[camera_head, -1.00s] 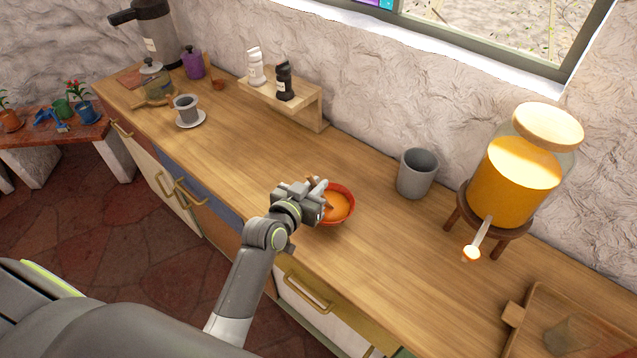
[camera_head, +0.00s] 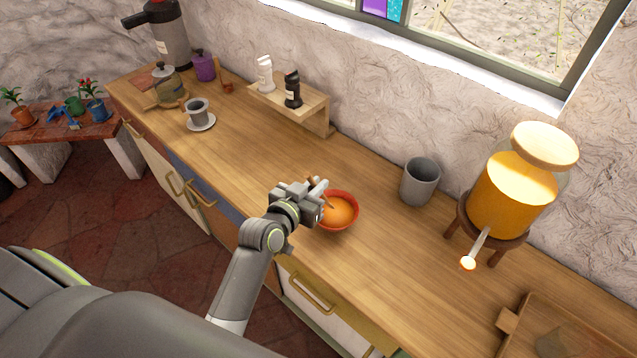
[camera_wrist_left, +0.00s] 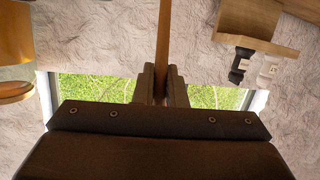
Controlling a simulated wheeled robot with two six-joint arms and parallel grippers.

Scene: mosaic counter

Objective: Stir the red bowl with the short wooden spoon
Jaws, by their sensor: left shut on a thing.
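The red bowl (camera_head: 351,221) sits on the wooden counter and holds an orange liquid (camera_head: 341,208). My left gripper (camera_head: 322,196) is at the bowl's left side in the head view, partly in front of its rim. In the left wrist view my left gripper (camera_wrist_left: 162,88) is shut on the wooden spoon (camera_wrist_left: 164,40), whose thin handle runs up between the fingers. In the head view only a small bit of the spoon shows near the fingertips; the gripper hides the rest, and I cannot tell how deep its tip is. My right gripper does not show.
A grey cup (camera_head: 420,182) stands right of the bowl, then a glass dispenser (camera_head: 508,200) with orange liquid on a stand. A wooden shelf (camera_head: 318,112) with two bottles is behind. A wooden tray (camera_head: 510,345) is at lower right.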

